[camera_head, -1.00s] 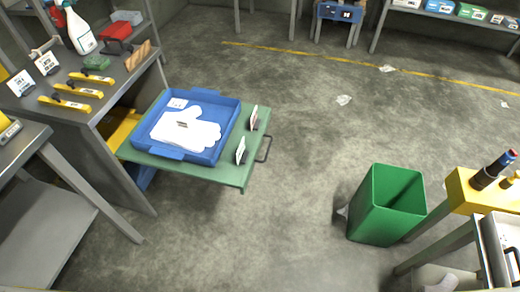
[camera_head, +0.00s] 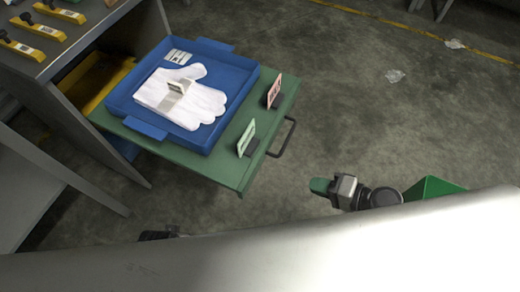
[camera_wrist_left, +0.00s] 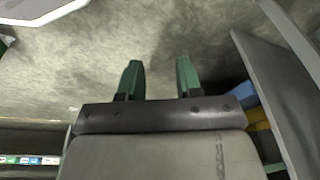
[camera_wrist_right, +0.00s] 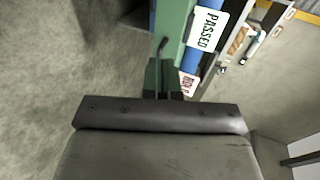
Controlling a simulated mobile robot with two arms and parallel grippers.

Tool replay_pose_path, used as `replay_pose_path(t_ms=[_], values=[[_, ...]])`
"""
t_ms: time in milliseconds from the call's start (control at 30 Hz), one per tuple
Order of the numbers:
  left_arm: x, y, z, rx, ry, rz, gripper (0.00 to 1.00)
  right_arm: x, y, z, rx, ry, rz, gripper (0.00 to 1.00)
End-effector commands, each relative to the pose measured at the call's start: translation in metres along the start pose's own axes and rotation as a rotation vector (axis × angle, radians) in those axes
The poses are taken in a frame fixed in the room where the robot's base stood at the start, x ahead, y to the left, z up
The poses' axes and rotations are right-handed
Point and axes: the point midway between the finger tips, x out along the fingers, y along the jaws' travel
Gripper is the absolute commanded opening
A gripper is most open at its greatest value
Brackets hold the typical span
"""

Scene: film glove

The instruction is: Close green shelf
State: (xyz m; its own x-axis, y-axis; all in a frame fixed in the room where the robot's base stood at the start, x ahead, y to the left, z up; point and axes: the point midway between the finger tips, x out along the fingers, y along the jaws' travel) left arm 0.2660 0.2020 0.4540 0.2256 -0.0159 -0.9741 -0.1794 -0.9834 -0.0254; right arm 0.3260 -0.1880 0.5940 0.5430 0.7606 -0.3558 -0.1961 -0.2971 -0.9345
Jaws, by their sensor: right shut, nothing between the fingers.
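The green shelf (camera_head: 225,170) is pulled out of the grey workbench in the head view. A dark handle (camera_head: 284,138) is on its right front edge. A blue tray (camera_head: 190,143) with white gloves (camera_head: 182,97) lies on it. My right gripper (camera_head: 320,187) is shut and empty, to the right of the handle and apart from it. In the right wrist view its fingers (camera_wrist_right: 163,76) are together, with the shelf's green edge (camera_wrist_right: 172,35) ahead. My left gripper's fingers (camera_wrist_left: 158,80) are apart and empty over floor; in the head view its arm is mostly hidden.
Two upright cards, a pale one (camera_head: 247,138) and a reddish one (camera_head: 274,91), stand by the shelf's front edge. A green bin (camera_head: 432,188) is partly hidden at right. The workbench (camera_head: 75,110) is at left.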

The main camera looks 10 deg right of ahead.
Motion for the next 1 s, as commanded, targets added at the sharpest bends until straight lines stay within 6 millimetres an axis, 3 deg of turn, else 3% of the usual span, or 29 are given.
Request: replay_pose_path(t_ms=[100, 267, 700, 1000], values=[[-0.004, -0.001, -0.003, -0.001, 0.004, -0.001, 0.35, 0.000, -0.015, 0.005, 0.008, -0.026, -0.054, 0.00], [-0.006, -0.001, -0.003, -0.001, 0.004, -0.001, 0.35, 0.014, -0.020, 0.005, 0.011, -0.027, -0.064, 0.00], [-0.008, -0.001, -0.005, -0.001, 0.009, -0.001, 0.35, 0.104, -0.026, 0.006, 0.010, -0.025, -0.063, 0.00], [0.001, 0.000, 0.001, 0.000, -0.002, -0.001, 0.35, 0.133, -0.037, 0.007, 0.009, -0.025, -0.058, 0.00]])
